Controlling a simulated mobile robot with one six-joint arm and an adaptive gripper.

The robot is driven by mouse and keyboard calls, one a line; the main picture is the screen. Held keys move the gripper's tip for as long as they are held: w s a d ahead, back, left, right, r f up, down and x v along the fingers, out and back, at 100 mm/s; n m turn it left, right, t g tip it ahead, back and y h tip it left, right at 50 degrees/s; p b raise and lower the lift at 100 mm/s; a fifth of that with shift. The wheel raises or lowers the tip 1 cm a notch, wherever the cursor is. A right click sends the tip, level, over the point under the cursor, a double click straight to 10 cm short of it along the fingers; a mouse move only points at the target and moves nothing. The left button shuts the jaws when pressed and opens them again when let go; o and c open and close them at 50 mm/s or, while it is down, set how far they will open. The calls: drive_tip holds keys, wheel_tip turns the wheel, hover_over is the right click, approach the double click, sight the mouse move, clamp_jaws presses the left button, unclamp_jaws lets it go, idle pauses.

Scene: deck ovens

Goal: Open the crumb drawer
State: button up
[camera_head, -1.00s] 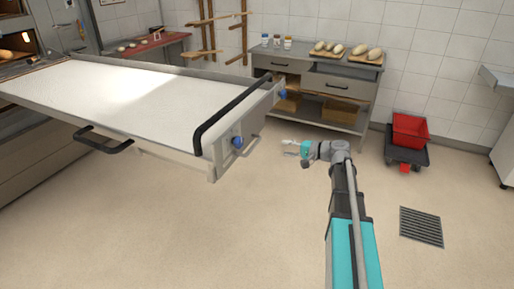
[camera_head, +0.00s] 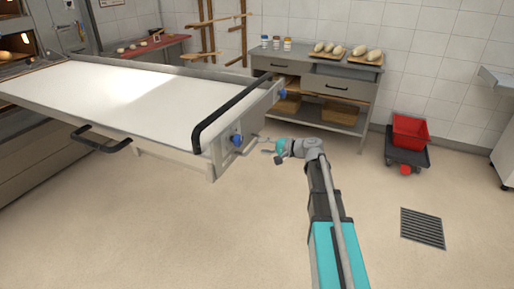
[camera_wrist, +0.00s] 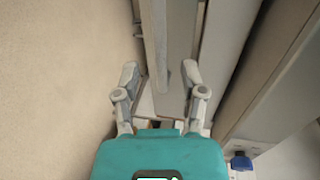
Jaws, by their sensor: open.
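The crumb drawer appears to be the shallow pale tray front at the end of the long white loading table (camera_head: 140,97); I cannot tell its exact outline. A thin pale bar handle (camera_head: 249,146) sticks out from that end, low beside a blue knob (camera_head: 237,140). My gripper (camera_head: 264,146) is open at the handle, pointing left toward the table end. In the wrist view the open fingers (camera_wrist: 160,72) stand on either side of a grey bar (camera_wrist: 160,80), which looks like the handle. Contact with it cannot be told.
A black rail (camera_head: 230,112) runs above the handle, and another black handle (camera_head: 100,140) is on the table's near side. A grey cabinet (camera_head: 345,85) with loaves stands behind. A red crate (camera_head: 409,130) sits on a dolly at right.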

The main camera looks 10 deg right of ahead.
sight(254, 144)
drive_tip(key=shift+b+x, duration=0.35)
drive_tip(key=shift+x, duration=1.95)
clamp_jaws()
